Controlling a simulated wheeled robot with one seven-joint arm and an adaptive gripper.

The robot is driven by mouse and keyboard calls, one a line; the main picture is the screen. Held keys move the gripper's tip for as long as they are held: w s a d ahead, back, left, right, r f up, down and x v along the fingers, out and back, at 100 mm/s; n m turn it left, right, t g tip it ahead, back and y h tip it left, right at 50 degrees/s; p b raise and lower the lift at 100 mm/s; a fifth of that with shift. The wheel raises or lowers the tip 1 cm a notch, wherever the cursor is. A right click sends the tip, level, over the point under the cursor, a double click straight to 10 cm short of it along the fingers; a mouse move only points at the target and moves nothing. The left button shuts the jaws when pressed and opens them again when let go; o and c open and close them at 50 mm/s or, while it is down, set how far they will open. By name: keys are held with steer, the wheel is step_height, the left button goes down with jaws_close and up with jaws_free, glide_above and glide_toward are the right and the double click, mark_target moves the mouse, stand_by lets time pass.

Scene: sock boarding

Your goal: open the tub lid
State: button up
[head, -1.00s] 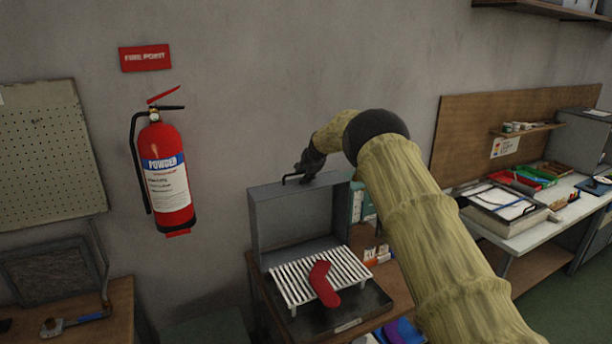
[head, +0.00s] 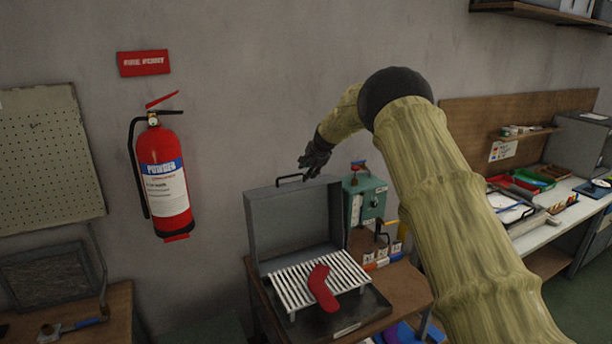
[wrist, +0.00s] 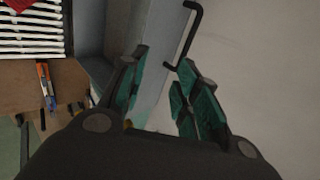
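The grey tub (head: 375,304) stands on a small wooden table with its lid (head: 293,225) raised upright at the back. A dark bar handle (head: 291,178) is on the lid's top edge; it also shows in the wrist view (wrist: 189,38). A red sock (head: 323,288) lies on a white slatted rack (head: 290,290) at the tub. My gripper (head: 312,166) is just above and right of the handle, apart from it. In the wrist view my gripper (wrist: 160,92) has its fingers spread, with the lid's edge seen beyond the gap and nothing held.
A green box with a dial (head: 366,200) stands right of the lid. A fire extinguisher (head: 164,180) hangs on the wall at left. A white bench (head: 530,235) with trays is at right. The wall is close behind the lid.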

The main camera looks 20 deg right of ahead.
steer(key=shift+v, duration=2.3)
